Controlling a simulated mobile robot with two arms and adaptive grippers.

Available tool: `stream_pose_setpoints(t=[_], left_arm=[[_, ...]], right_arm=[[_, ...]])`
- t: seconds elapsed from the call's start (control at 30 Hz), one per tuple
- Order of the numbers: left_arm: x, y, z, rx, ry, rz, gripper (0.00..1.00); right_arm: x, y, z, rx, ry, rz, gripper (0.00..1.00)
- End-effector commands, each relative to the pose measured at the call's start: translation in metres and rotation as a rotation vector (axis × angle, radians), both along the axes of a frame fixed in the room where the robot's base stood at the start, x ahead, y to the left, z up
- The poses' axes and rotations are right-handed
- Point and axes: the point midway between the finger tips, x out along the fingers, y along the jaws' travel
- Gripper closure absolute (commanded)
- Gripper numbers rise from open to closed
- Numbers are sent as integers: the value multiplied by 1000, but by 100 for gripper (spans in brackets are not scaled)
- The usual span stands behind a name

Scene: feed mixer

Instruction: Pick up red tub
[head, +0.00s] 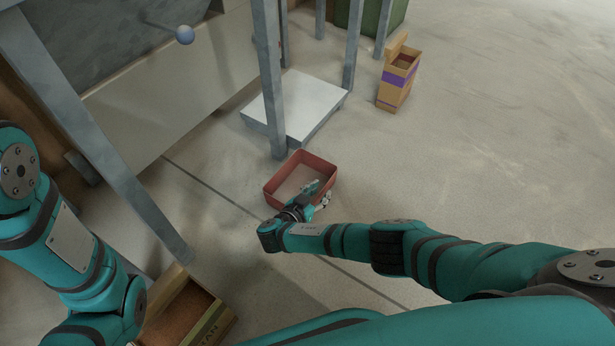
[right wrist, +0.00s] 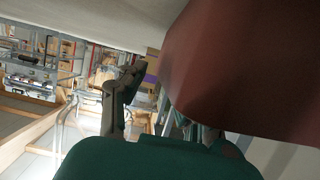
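The red tub (head: 318,163) is an open, shallow rectangular box on the floor in the middle of the head view. It looks empty. My right gripper (head: 319,194) is at the tub's near right wall, with one finger over the inside and the other beside the outside. In the right wrist view the tub's red wall (right wrist: 240,70) fills the upper right and partly hides one finger. The other finger stands clear at left. The fingers look apart; contact with the wall cannot be made out. My left gripper is out of view.
A white platform (head: 306,105) with grey posts stands just behind the tub. A tan carton with a purple band (head: 397,80) stands at back right. The floor at right is clear.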

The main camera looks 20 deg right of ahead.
Motion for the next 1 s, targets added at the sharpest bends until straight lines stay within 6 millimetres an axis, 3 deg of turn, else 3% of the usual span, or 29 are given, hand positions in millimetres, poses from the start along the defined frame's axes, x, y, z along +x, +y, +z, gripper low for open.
stream_pose_setpoints(t=[0.27, 0.53, 1.0], left_arm=[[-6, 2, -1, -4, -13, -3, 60], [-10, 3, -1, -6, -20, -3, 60], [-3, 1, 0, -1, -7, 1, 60]], right_arm=[[-2, 1, -1, 1, 1, 0, 69], [-2, 1, -1, 0, 0, 0, 100], [-2, 1, -1, -2, 2, 0, 100]])
